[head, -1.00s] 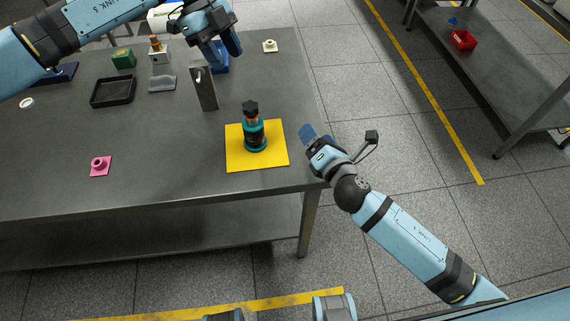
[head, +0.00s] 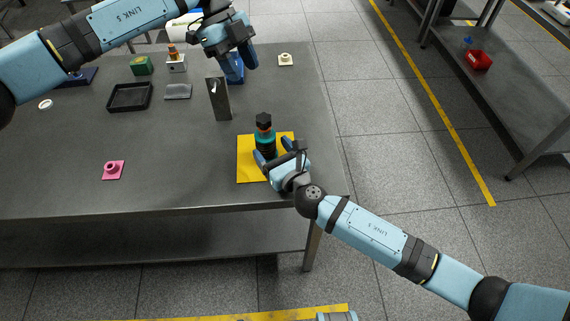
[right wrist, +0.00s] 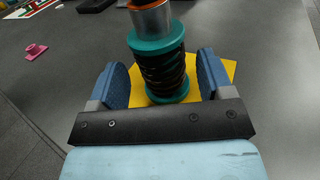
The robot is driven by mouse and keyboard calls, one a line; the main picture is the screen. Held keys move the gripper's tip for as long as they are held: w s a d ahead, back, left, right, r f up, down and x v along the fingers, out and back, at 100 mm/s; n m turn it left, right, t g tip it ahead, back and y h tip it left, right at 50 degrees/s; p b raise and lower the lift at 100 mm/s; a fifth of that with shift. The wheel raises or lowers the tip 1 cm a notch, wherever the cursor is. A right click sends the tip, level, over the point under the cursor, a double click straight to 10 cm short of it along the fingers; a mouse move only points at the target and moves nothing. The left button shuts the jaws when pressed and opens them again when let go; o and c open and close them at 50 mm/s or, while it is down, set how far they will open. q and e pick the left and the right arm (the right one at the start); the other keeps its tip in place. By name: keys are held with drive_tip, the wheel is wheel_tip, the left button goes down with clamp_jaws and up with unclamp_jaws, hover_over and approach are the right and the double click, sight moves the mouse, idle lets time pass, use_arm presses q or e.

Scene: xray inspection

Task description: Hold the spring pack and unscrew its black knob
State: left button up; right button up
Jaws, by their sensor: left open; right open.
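The spring pack (head: 265,141) stands upright on a yellow mat (head: 246,171) near the right end of the table, with its black knob (head: 264,119) on top. My left gripper (head: 242,68) is open and empty above the table's back.
A black tray (head: 129,97), a green box (head: 142,66), a pink piece (head: 113,170) and a cream piece (head: 286,60) are on the table (head: 185,145). The table's right edge is close to the mat.

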sight(270, 146)
drive_tip(key=shift+x, duration=1.95)
drive_tip(key=shift+c, duration=0.5)
drive_tip(key=c, duration=1)
